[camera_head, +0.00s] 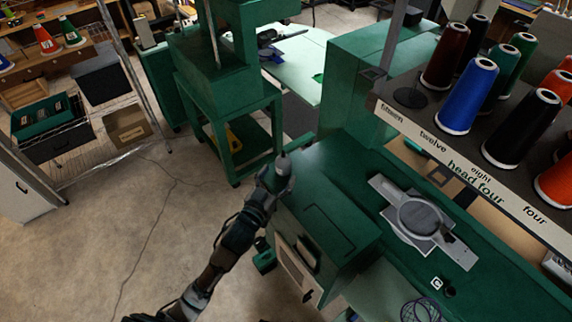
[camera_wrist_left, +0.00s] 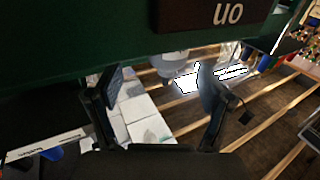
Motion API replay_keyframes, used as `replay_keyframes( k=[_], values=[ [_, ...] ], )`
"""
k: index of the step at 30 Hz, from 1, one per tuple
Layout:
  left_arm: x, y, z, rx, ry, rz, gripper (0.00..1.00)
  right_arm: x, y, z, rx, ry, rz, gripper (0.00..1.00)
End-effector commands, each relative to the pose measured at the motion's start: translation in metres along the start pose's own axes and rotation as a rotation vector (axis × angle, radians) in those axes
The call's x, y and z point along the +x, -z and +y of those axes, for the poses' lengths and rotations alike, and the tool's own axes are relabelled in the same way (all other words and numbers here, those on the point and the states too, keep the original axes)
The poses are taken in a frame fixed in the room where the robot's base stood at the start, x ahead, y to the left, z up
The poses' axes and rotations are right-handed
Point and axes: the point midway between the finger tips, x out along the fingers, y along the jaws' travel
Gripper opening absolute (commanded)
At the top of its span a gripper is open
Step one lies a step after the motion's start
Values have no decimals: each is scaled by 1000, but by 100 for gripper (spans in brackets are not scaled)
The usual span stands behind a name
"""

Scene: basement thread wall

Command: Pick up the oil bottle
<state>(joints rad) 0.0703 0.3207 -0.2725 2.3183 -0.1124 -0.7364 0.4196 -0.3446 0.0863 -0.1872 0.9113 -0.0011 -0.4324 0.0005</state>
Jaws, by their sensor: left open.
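A small pale grey bottle (camera_head: 283,172) with a dark pointed tip stands upright at the near left corner of a green machine top (camera_head: 318,175). It appears to be the oil bottle. My left gripper (camera_head: 272,180) is right at it, on its left side, and partly hides its lower part. In the left wrist view, the two fingers of my left gripper (camera_wrist_left: 160,85) are spread apart. A pale rounded part of the bottle (camera_wrist_left: 172,66) shows between and just beyond the fingertips, its other end hidden behind a dark green edge. I cannot tell whether a finger touches it. My right gripper is not in view.
A rack shelf (camera_head: 470,165) with several thread cones stands at right, above the machine bed with a round grey hoop plate (camera_head: 420,216). A green machine stand (camera_head: 225,110) is behind. A wire shelf (camera_head: 90,145) stands at left. Bare floor (camera_head: 120,230) lies left of my arm.

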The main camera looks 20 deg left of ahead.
Motion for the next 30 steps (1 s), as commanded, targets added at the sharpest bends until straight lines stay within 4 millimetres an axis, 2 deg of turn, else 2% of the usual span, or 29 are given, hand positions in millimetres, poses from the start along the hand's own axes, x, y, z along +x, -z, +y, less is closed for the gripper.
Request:
replay_keyframes(
  k=[9, 17, 20, 25, 26, 30],
  values=[
    [45, 0, -3, 1, 1, 0, 80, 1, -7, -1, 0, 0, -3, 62],
    [49, 0, -1, 3, 1, 0, 80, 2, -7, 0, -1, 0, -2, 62],
    [49, 0, -1, 2, 1, 0, 60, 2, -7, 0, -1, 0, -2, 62],
    [48, -1, -3, 1, 1, -1, 17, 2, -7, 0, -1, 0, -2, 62],
    [48, -1, -3, 1, 1, -1, 13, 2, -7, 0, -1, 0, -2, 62],
    [48, -1, -4, 1, 1, -1, 13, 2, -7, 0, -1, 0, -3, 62]
  ],
)
